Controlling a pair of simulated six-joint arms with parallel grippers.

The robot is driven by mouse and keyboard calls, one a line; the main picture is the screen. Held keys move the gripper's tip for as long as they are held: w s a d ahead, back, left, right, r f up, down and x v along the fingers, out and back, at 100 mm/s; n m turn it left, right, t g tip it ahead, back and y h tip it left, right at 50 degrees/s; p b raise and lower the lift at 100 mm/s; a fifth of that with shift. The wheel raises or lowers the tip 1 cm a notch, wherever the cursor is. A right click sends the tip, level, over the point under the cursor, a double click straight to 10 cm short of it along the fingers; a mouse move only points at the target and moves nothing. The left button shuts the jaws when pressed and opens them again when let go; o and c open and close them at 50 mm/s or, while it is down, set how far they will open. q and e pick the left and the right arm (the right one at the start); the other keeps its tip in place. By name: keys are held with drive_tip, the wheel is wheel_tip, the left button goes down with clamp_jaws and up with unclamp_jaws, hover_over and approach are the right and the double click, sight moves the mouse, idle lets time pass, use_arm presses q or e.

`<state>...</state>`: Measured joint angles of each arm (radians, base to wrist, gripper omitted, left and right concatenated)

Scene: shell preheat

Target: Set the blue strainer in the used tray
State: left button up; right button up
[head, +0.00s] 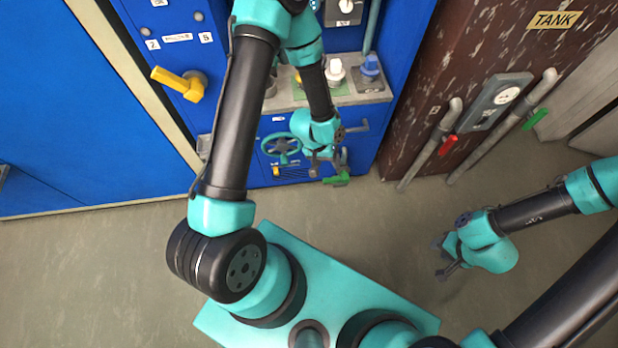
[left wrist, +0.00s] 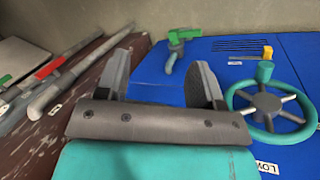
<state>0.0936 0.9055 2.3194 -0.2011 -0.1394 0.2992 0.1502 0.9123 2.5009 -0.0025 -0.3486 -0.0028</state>
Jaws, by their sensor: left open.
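A small blue-topped piece (head: 370,66), which looks like the blue strainer, stands at the right of the ledge on the blue machine. A grey square holder (head: 371,86) is under it. A similar white-topped piece (head: 334,70) stands to its left. A green patch (head: 302,84) shows on the ledge, partly behind my left arm; I cannot tell which surface is the used tray. My left gripper (head: 322,164) is open, low before the machine's front and below the ledge. In the left wrist view nothing lies between its fingers (left wrist: 162,80). My right gripper (head: 441,258) is open and empty over the floor.
A teal handwheel (head: 281,147) and a green-handled tap (head: 337,179) project near my left gripper. A yellow lever (head: 180,82) is at the left. Grey pipes with red (head: 447,145) and green (head: 535,119) handles stand at the right. The floor is clear.

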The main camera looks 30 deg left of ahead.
use_arm(q)
drive_tip(key=s+a, duration=0.2)
drive_tip(key=s, duration=0.6)
drive_tip(key=shift+s+f+m+y, duration=0.15)
drive_tip(key=shift+s+m+y, duration=0.1)
drive_tip(key=shift+m+y, duration=0.05)
idle(0.5)
